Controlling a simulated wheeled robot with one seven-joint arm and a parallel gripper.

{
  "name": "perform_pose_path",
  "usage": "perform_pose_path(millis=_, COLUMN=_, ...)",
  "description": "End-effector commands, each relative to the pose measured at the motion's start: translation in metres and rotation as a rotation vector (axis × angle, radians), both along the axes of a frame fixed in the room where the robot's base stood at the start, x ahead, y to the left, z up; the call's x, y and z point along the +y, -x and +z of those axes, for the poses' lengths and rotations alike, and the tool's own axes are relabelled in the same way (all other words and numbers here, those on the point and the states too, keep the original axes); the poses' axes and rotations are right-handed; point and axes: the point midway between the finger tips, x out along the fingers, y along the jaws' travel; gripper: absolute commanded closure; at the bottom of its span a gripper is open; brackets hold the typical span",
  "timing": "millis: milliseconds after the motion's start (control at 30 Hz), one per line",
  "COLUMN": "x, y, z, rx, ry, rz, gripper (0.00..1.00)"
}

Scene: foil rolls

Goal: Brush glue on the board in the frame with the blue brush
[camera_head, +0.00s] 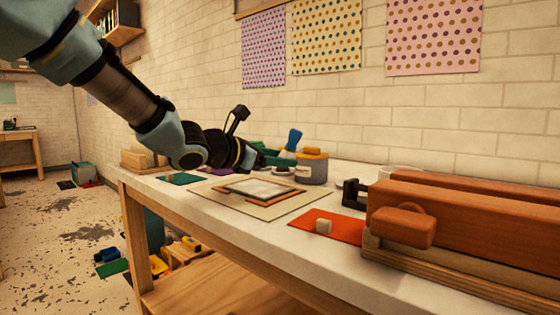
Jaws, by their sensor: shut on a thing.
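The board (262,188) is a pale sheet in a brown-orange frame (232,189), lying flat on a larger cream sheet on the workbench. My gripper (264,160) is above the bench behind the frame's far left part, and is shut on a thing. The blue brush (293,139) shows as a blue, tilted shape just right of my gripper's end. It appears to be in the grip, but the contact and bristles are hidden. A grey pot with a yellow-orange band (313,168) stands right of the gripper, behind the frame; its contents cannot be seen.
A teal sheet (180,179) lies at the left. A brick wall closes off the back.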

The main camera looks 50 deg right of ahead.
Motion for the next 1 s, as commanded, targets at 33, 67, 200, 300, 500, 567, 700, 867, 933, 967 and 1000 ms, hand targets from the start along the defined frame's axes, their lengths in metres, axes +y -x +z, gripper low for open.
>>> perform_pose_path(millis=33, x=0.0, y=0.0, z=0.0, rx=0.0, ry=0.0, rz=0.0, gripper=1.0)
perform_pose_path(millis=67, x=0.0, y=0.0, z=0.0, rx=0.0, ry=0.0, rz=0.0, gripper=1.0)
perform_pose_path(millis=200, x=0.0, y=0.0, z=0.002, rx=0.0, ry=0.001, rz=0.0, gripper=1.0)
perform_pose_path(millis=300, x=0.0, y=0.0, z=0.008, rx=0.0, ry=0.001, rz=0.001, gripper=1.0)
perform_pose_path(millis=500, x=0.0, y=0.0, z=0.027, rx=-0.002, ry=0.002, rz=0.0, gripper=1.0)
perform_pose_path(millis=567, x=0.0, y=0.0, z=0.031, rx=-0.001, ry=0.001, rz=0.0, gripper=1.0)
perform_pose_path(millis=700, x=0.0, y=0.0, z=0.031, rx=0.0, ry=0.0, rz=0.001, gripper=1.0)
perform_pose_path(millis=867, x=0.0, y=0.0, z=0.03, rx=0.0, ry=0.0, rz=0.0, gripper=1.0)
perform_pose_path(millis=933, x=0.0, y=-0.001, z=0.03, rx=0.0, ry=0.0, rz=-0.003, gripper=1.0)
perform_pose_path(millis=967, x=0.0, y=-0.002, z=0.03, rx=0.001, ry=0.0, rz=-0.007, gripper=1.0)
perform_pose_path(millis=1000, x=0.0, y=-0.003, z=0.03, rx=0.002, ry=0.001, rz=-0.015, gripper=1.0)
